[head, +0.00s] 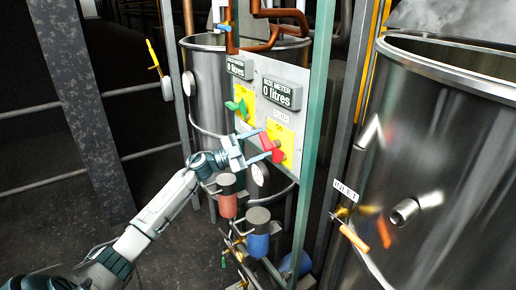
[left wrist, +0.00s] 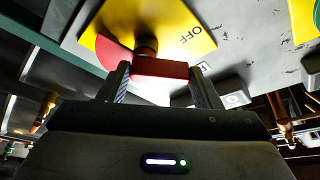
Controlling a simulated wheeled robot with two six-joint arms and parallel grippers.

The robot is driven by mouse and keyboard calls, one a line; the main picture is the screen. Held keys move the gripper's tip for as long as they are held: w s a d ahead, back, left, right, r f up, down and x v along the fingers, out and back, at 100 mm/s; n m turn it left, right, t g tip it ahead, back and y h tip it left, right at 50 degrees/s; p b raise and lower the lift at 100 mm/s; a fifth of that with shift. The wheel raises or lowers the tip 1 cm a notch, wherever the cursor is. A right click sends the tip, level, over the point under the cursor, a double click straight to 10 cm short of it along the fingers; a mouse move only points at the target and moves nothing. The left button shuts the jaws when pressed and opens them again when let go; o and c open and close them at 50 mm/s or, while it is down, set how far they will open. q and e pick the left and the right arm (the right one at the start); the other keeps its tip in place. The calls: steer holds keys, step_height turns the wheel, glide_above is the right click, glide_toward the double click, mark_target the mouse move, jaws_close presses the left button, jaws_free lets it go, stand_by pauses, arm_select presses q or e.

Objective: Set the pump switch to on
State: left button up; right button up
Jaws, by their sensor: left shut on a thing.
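A red switch handle (head: 277,155) sits on a yellow plate (head: 283,131) on the grey control panel, at the right below a litre meter. My left gripper (head: 262,148) is shut on this red handle. In the left wrist view the red handle (left wrist: 160,68) lies crosswise between the two fingers, with its dark knob behind it. The word OFF shows on the yellow plate (left wrist: 190,30) there. A green switch handle (head: 237,106) sits on another yellow plate to the upper left, apart from my gripper. I cannot tell which handle is the pump's. My right gripper is out of view.
Two litre meters (head: 282,95) reading 0 stand above the switches. A green-edged post (head: 316,110) rises right of the panel. Red and blue pumps (head: 258,245) hang below. A large steel tank (head: 450,170) fills the right; a smaller one stands behind the panel.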

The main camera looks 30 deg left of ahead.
arm_select(q)
steer(key=m, duration=0.1)
steer(key=m+g, duration=0.1)
steer(key=m, duration=0.1)
steer(key=m+g, duration=0.1)
steer(key=m, duration=0.1)
steer(key=shift+s+d+r+b, duration=0.1)
steer(key=shift+d+r+b, duration=0.1)
steer(key=shift+r+b, duration=0.15)
steer(key=shift+s+d+r+m+g+y, duration=0.15)
steer(key=shift+m+g, duration=0.15)
steer(key=shift+m, duration=0.6)
steer(key=shift+w+d+m+g+y, duration=0.15)
steer(key=shift+m+g, duration=0.15)
steer(key=shift+m, duration=0.6)
steer(key=shift+s, duration=0.1)
steer(key=shift+m, duration=0.3)
steer(key=o, duration=1)
steer(key=shift+s+a+b, duration=0.45)
steer(key=shift+a+b, duration=0.05)
steer(key=shift+b, duration=0.05)
steer(key=b+v, duration=0.5)
steer(key=v, duration=0.4)
steer(key=shift+s+a, duration=0.15)
steer(key=shift+s, duration=0.05)
